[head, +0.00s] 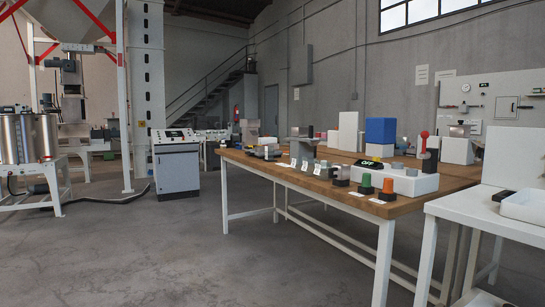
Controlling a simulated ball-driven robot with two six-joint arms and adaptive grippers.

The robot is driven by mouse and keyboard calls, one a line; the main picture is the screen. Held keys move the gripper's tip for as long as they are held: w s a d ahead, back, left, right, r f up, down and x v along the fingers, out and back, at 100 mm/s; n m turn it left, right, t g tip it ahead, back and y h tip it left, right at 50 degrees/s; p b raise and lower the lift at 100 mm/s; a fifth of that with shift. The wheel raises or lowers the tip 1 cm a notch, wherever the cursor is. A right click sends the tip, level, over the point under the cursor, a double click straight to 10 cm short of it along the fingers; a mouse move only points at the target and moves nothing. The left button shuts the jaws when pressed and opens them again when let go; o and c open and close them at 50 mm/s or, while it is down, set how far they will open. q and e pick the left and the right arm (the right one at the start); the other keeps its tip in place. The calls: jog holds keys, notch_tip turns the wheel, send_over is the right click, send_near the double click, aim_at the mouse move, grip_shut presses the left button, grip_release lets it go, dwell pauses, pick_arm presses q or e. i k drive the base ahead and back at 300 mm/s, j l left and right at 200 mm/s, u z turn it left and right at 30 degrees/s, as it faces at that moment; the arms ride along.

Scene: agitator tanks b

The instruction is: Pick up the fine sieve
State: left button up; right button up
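I cannot make out the fine sieve for certain in the head view. Small items that are hard to tell apart stand on the long wooden-topped table (260,166) to the right of centre. Low dark and metallic items (265,152) lie near its left end, and small round grey pieces sit around a white device with a green display (368,162). Any of these may be or may hide the sieve. Neither of my grippers shows in this view.
A green-topped piece (366,181) and an orange-topped piece (388,186) stand at the table's front edge. A blue box (380,131) is behind. A white side table (470,207) is at right, a control cabinet (177,172) at left. The floor in front is clear.

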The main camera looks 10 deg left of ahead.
aim_at(261, 149)
jog(key=i+j+u, duration=0.3)
jog(key=i+u, duration=0.15)
jog(key=i, duration=0.55)
jog(key=i+u, duration=0.4)
jog(key=i, duration=0.6)
jog(key=i+z, duration=0.2)
jog(key=i, duration=0.55)
jog(key=i+j+z, duration=0.15)
jog(key=i, duration=0.55)
